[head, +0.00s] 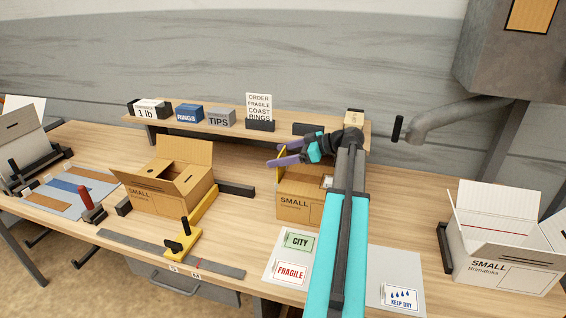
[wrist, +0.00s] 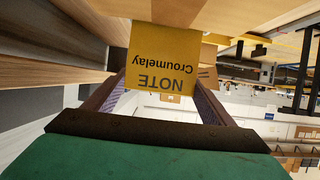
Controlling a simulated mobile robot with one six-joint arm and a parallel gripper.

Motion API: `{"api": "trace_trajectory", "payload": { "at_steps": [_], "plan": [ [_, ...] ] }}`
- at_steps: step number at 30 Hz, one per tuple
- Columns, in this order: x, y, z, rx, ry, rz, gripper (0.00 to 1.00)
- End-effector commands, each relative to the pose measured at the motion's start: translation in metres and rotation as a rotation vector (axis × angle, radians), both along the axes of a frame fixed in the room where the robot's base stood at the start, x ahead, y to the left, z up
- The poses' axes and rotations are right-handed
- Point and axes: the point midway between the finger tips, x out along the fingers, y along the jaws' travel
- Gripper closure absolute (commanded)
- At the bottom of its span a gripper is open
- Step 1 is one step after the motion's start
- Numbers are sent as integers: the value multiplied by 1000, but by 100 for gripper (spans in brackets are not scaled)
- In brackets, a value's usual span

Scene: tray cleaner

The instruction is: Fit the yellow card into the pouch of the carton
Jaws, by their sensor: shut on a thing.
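The yellow card (wrist: 163,50), printed NOTE Croumelay, is between the two fingers of my gripper (wrist: 160,86) in the wrist view, its print upside down. In the head view my gripper (head: 276,154) is at the back left of the middle brown SMALL carton (head: 297,207), and only a thin yellow sliver of the card (head: 281,168) shows. A small pale patch (head: 328,182) is on that carton, partly behind my arm; I cannot tell whether it is the pouch. My arm hides the carton's right side.
An open brown SMALL carton (head: 165,190) stands to the left and a white SMALL carton (head: 500,245) to the right. A shelf (head: 280,143) with small boxes runs behind. Label sheets (head: 270,268) lie in front.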

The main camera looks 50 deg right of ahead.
Motion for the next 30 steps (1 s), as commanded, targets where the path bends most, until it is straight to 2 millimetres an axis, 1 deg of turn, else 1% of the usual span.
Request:
{"api": "trace_trajectory", "payload": {
  "at_steps": [8, 11, 21, 30],
  "plan": [
    [0, 0, -1, 0, 0, 1, 55],
    [0, 1, -6, 1, 1, 1, 55],
    [1, 1, -35, 1, 1, 1, 55],
    [1, 1, -38, 0, 0, 1, 55]
  ]
}}
